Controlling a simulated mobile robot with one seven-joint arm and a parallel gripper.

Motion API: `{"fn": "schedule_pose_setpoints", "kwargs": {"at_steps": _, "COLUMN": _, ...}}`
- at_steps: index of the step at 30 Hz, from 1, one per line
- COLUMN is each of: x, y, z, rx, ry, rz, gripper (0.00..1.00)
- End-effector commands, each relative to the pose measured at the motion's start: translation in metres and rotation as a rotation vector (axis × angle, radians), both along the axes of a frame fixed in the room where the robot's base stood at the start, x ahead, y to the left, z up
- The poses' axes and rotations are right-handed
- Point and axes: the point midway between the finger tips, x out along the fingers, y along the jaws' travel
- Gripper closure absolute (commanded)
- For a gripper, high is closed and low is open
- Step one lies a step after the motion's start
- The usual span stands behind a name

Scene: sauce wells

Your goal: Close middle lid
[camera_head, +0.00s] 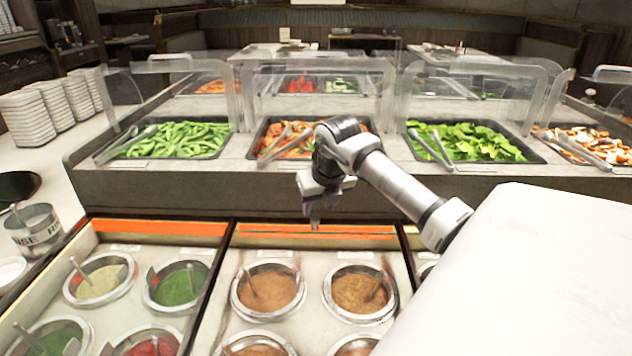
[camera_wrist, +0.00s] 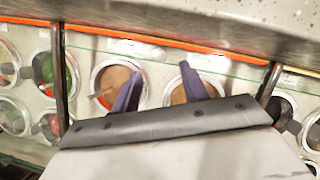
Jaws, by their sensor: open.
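The middle sauce section (camera_head: 317,262) is uncovered over its wells, with brown sauces showing in round metal wells. An orange strip with a thin green line, which looks like the edge of the middle lid (camera_head: 370,231), runs along the back of this section. It also shows in the wrist view (camera_wrist: 150,40). My gripper (camera_head: 315,215) points down at the middle of this strip. In the wrist view its two purple fingers are spread apart and empty (camera_wrist: 160,80), over the two back wells. I cannot tell whether the fingertips touch the strip.
Dark dividers (camera_head: 212,285) bound the middle section. The left section (camera_head: 135,250) has open wells with green and red sauces and spoons. Behind stands a raised counter with food trays (camera_head: 175,139) under clear guards. A metal can (camera_head: 36,229) stands at far left.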

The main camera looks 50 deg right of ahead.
Motion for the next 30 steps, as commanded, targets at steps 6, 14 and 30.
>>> {"fn": "schedule_pose_setpoints", "kwargs": {"at_steps": 6, "x": 0.014, "y": -0.006, "z": -0.036, "rx": 0.003, "ry": 0.000, "rz": 0.002, "gripper": 0.56}}
{"fn": "schedule_pose_setpoints", "kwargs": {"at_steps": 14, "x": 0.021, "y": -0.011, "z": -0.057, "rx": 0.000, "ry": 0.000, "rz": 0.001, "gripper": 0.56}}
{"fn": "schedule_pose_setpoints", "kwargs": {"at_steps": 30, "x": 0.021, "y": -0.011, "z": -0.058, "rx": -0.001, "ry": -0.001, "rz": 0.001, "gripper": 0.90}}
